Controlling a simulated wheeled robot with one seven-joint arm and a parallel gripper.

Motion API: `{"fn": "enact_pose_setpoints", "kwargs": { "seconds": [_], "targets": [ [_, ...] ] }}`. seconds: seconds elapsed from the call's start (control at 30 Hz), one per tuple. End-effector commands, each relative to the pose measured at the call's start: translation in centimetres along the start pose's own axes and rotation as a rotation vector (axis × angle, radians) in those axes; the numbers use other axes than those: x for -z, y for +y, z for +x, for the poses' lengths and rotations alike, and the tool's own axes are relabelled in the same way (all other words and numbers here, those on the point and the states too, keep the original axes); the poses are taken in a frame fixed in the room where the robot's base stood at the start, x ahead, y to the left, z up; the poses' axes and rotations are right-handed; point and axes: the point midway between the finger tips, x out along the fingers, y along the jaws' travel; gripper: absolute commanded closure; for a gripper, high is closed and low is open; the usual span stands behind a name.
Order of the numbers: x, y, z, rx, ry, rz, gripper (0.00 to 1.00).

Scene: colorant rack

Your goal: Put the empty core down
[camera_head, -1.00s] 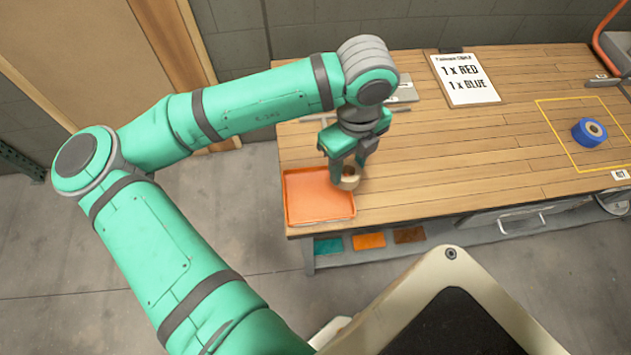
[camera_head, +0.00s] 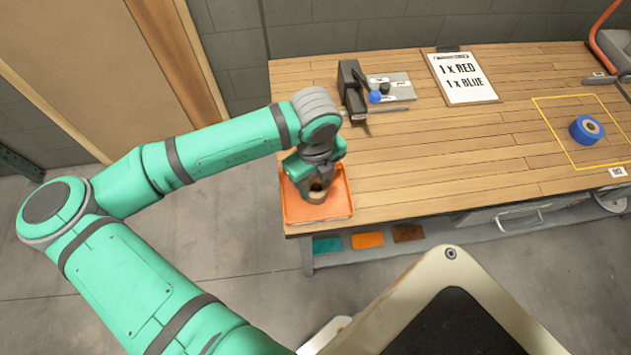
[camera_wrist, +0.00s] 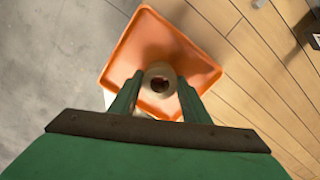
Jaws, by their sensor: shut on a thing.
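The empty core (camera_head: 317,193) is a small tan cardboard ring with a dark hole. My gripper (camera_head: 316,185) is shut on it, over the orange tray (camera_head: 338,211) at the table's near left corner. In the wrist view the core (camera_wrist: 159,71) sits between the two green fingers of my gripper (camera_wrist: 157,88), with the tray (camera_wrist: 137,42) behind it. I cannot tell whether the core touches the tray floor. The tray shows nothing else in it.
A blue tape roll (camera_head: 586,129) lies inside a yellow outline at the right. A sign (camera_head: 464,79) reads 1 x RED, 1 x BLUE. A dark dispenser-like device (camera_head: 352,85) stands at the back left. The middle of the wooden table (camera_head: 450,150) is clear.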

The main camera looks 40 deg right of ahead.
Motion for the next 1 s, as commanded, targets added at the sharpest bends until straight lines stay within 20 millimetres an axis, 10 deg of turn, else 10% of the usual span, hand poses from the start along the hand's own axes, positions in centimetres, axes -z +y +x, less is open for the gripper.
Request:
{"fn": "enact_pose_setpoints", "kwargs": {
  "seconds": [0.27, 0.3, 0.4, 0.77, 1.0],
  "targets": [
    [0.0, 0.0, 0.2, 0.0, 0.001, -0.002, 0.79],
    [0.0, 0.1, 0.3, 0.0, 0.0, -0.002, 0.55],
    [-0.1, 0.1, 0.3, 0.0, 0.0, -0.002, 0.39],
    [-0.1, 0.1, -0.2, 0.0, -0.002, -0.002, 0.39],
    [-0.1, 0.0, -3.8, 0.002, -0.004, -0.002, 0.39]
  ]
}}
